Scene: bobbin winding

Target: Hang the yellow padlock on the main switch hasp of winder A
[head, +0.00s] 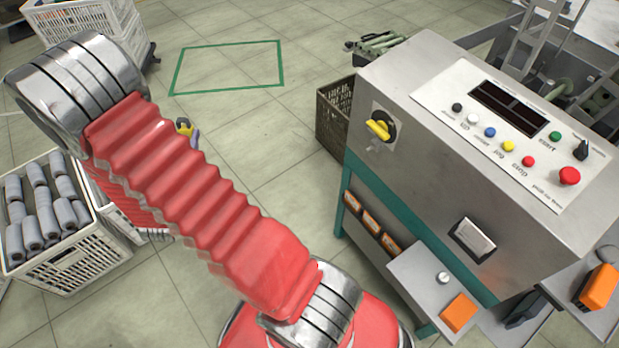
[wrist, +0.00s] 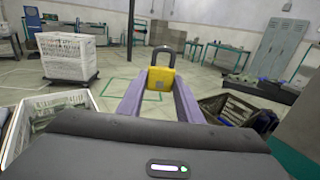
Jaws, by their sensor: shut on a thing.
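My gripper (wrist: 160,88) is shut on the yellow padlock (wrist: 159,78), its purple fingers on either side of the body. The padlock is upright, its dark shackle pointing up. In the head view, only a small part of the padlock (head: 183,127) shows past my red arm, above the floor left of the grey winder cabinet (head: 440,150). The main switch (head: 381,129), with a yellow handle on a dark round base, is on the cabinet's left-facing side. A small fitting below it may be the hasp; it is too small to tell. Padlock and switch are well apart.
A dark crate (head: 335,118) stands on the floor beside the cabinet. A white crate of grey rolls (head: 70,255) is at left, and another white crate (head: 85,22) is behind. The floor around the green outline (head: 228,88) is clear. A shelf (head: 437,287) juts from the cabinet.

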